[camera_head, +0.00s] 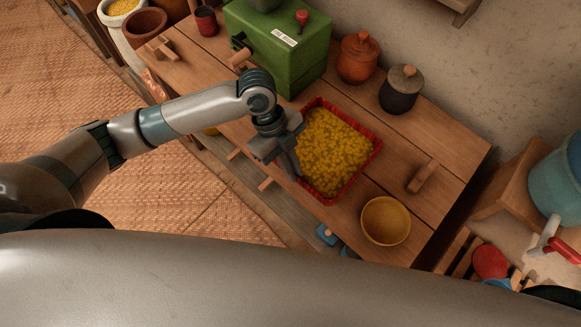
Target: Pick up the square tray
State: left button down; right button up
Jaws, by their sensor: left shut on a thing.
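The square tray (377,147) is red with a ribbed rim and is filled with small yellow pieces (333,150). It is on the wooden table, in the middle of the view. My left gripper (292,170) is at the tray's left edge, pointing down, and is shut on that edge. The arm hides part of the tray's left rim. I cannot tell whether the tray touches the table all round. My right gripper is not in view.
A yellow bowl (386,221) stands close to the tray's front right. A green box (275,45), an orange lidded pot (357,58) and a dark lidded jar (400,90) stand behind it. A wooden block (423,176) lies to the right.

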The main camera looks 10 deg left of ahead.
pick_arm(q)
jog(key=s+d+r+b, duration=0.1)
jog(key=s+d+r, duration=0.3)
jog(key=s+r, duration=0.2)
jog(key=s, duration=0.2)
jog(key=shift+s+d+b, duration=0.15)
jog(key=shift+s+b, duration=0.25)
jog(key=shift+w, duration=0.1)
